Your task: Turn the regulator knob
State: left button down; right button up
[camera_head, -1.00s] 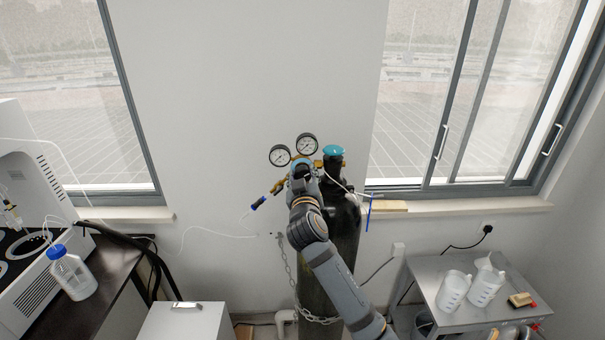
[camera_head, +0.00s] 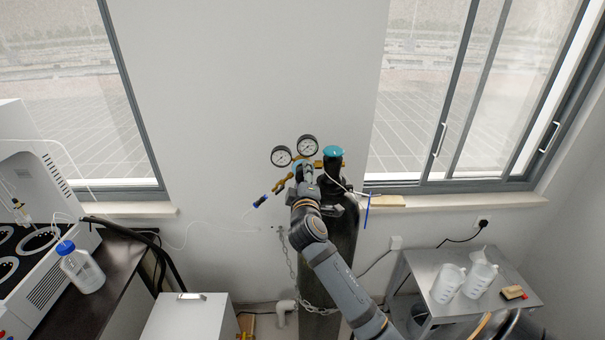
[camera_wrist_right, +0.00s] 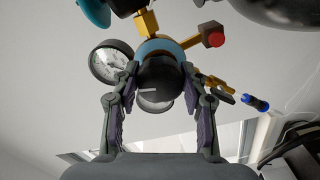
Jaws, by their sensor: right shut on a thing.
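The regulator, with brass fittings (camera_head: 282,186), sits at the top of a dark gas cylinder (camera_head: 344,235) by the wall. Two round gauges (camera_head: 281,156) stand above the fittings. My right gripper (camera_head: 305,172) reaches up to the regulator from the front and hides most of the knob in the head view. In the right wrist view, the dark round regulator knob (camera_wrist_right: 161,80) with a blue ring behind it lies between the two fingers of my right gripper (camera_wrist_right: 160,88), which are shut on its sides. A gauge (camera_wrist_right: 111,62) shows left of the knob. My left gripper is out of view.
A teal cylinder cap (camera_head: 333,152) is close right of the gripper. A thin tube and a blue connector (camera_head: 261,201) hang left. A chain (camera_head: 291,262) runs by the cylinder. A metal table (camera_head: 420,268) with jugs stands right; a white cabinet (camera_head: 185,318) is lower left.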

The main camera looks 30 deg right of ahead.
jog(key=shift+n, duration=0.6)
jog(key=shift+r, duration=0.1)
jog(key=o, duration=1.1)
jog(key=shift+d, duration=0.2)
jog(key=shift+o, duration=0.3)
jog(key=shift+w+d+f, duration=0.15)
jog(key=shift+f, duration=0.05)
jog(key=v, duration=0.7)
jog(key=shift+s+a, duration=0.3)
